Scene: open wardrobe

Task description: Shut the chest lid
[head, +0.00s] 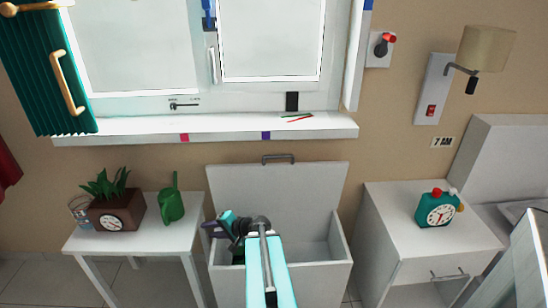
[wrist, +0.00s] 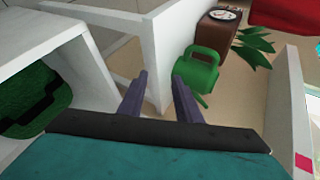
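The white chest (head: 283,283) stands below the window, between a small table and a nightstand. Its lid (head: 280,185) is up, leaning back toward the wall, with a grey handle (head: 278,158) on its top edge. My gripper (head: 209,229) is at the chest's left side, in front of the lid's lower left part and well below the handle. In the wrist view my gripper (wrist: 160,92) has its two fingers apart with nothing between them. The wrist view also shows a green object (wrist: 35,102) inside a white box, seemingly the chest. My arm hides part of the chest opening.
A white table (head: 140,232) on the left holds a potted plant with a clock (head: 112,215), a glass (head: 80,210) and a green watering can (head: 171,203). The nightstand (head: 400,215) on the right carries an alarm clock (head: 438,208). The windowsill (head: 220,127) juts out above the lid.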

